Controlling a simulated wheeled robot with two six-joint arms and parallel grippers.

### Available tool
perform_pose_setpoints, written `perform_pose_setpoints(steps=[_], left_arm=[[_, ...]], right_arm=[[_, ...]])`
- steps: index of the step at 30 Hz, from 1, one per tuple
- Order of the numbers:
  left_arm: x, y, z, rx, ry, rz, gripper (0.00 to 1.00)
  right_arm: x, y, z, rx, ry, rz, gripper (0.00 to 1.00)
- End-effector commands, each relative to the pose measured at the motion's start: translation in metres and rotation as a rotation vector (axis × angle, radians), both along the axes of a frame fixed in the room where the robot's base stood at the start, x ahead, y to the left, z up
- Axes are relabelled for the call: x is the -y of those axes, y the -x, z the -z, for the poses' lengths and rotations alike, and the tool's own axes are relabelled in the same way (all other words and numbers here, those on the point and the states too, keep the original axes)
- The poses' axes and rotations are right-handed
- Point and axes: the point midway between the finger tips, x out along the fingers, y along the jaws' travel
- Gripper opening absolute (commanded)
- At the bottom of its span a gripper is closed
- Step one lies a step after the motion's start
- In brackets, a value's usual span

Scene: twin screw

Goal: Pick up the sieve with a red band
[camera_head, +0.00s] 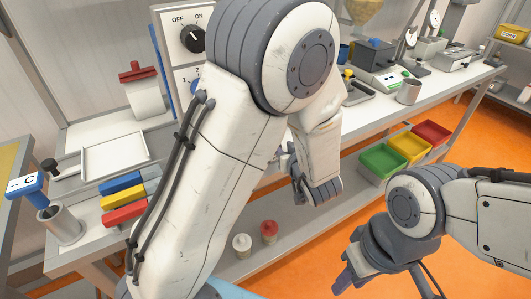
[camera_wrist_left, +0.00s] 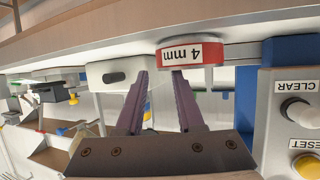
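In the left wrist view, a round piece with a red band (camera_wrist_left: 216,53) and a white "4 mm" label shows at the top, right of centre; I take it for the sieve. My left gripper (camera_wrist_left: 161,73) is open, with its two purple fingers apart and nothing between them. The right-hand fingertip is close to the label's lower edge; I cannot tell whether it touches. In the head view my own left arm covers the middle, and I cannot make out the sieve there. My right gripper (camera_head: 346,279) hangs low at the right, over the orange floor, with its opening unclear.
A white block with a dark slot (camera_wrist_left: 116,73) sits left of the fingers. A control box with CLEAR and RESET buttons (camera_wrist_left: 291,120) stands close at the right. The head view shows green (camera_head: 384,160), yellow (camera_head: 410,146) and red bins (camera_head: 432,133) below the bench.

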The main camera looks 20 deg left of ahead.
Motion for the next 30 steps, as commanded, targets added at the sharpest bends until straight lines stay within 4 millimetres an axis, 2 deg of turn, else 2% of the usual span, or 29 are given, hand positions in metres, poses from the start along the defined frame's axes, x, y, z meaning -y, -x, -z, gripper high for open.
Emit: perform_pose_setpoints(steps=[5,12,13,15,16,30], left_arm=[[-0.011,-0.015,0.008,0.001,0.002,-0.001,0.37],[-0.011,-0.017,0.008,0.001,0.002,0.000,0.37],[-0.011,-0.017,0.008,0.001,0.002,0.000,0.33],[-0.011,-0.017,0.008,0.001,0.002,0.000,0.06],[-0.011,-0.017,0.008,0.001,0.002,0.000,0.00],[-0.012,-0.015,0.010,-0.005,0.002,-0.001,0.00]], right_arm=[[0.000,0.000,0.001,0.000,0.000,0.000,0.36],[0.000,0.000,0.001,0.000,0.000,0.000,0.36],[0.000,0.000,0.001,0.000,0.000,0.000,0.36],[0.000,0.000,0.001,0.000,0.000,0.000,0.36],[0.000,0.000,0.001,0.000,0.000,0.000,0.36],[0.000,0.000,0.001,0.000,0.000,0.000,0.36]])
